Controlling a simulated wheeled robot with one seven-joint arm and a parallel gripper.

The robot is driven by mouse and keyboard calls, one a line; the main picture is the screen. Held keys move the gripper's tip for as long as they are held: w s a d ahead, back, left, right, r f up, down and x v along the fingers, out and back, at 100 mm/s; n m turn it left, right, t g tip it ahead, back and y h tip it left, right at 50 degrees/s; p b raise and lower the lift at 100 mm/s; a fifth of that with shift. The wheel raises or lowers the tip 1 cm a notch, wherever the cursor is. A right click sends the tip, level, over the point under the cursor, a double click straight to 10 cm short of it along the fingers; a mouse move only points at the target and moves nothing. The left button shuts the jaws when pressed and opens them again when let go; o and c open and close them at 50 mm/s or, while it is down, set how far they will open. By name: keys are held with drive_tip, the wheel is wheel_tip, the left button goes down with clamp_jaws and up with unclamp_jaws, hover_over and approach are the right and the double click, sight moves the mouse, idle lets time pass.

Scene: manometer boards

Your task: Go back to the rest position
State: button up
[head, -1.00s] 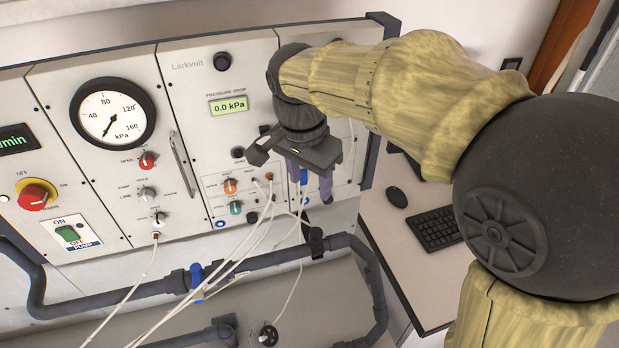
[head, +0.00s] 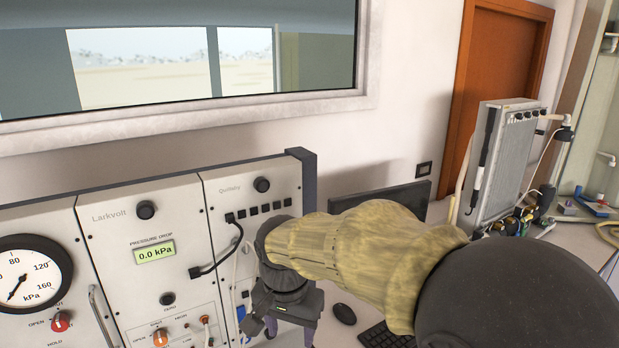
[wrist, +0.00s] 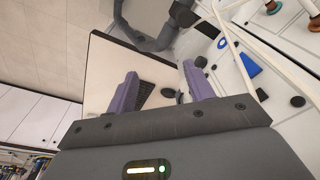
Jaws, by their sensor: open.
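My gripper (head: 291,328) is in front of the right end of the manometer board (head: 115,240), low in the head view, with its fingers pointing down. In the wrist view its two purple fingers (wrist: 158,92) stand apart with nothing between them. The board's pressure drop display (head: 154,253) reads 0.0 kPa. My arm hides part of the board's right-hand panel and the desk.
A black cable (head: 222,262) and pale tubes hang at the right panel close to my gripper. A mouse (head: 344,314), keyboard (head: 388,337) and dark monitor (head: 375,197) are on the desk to the right. A second apparatus (head: 505,160) stands beyond, near the orange door (head: 500,85).

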drive_tip(key=s+d+f+n, duration=0.1)
drive_tip(key=s+d+f, duration=0.1)
drive_tip(key=d, duration=0.4)
drive_tip(key=s+d+f+n, duration=0.1)
drive_tip(key=s+d+f, duration=0.1)
drive_tip(key=d+f, duration=0.3)
drive_tip(key=s+d+f+n+t, duration=0.1)
drive_tip(key=s+d+f, duration=0.2)
drive_tip(key=d, duration=0.5)
drive_tip(key=shift+d+f+n, duration=0.3)
drive_tip(key=shift+f, duration=0.25)
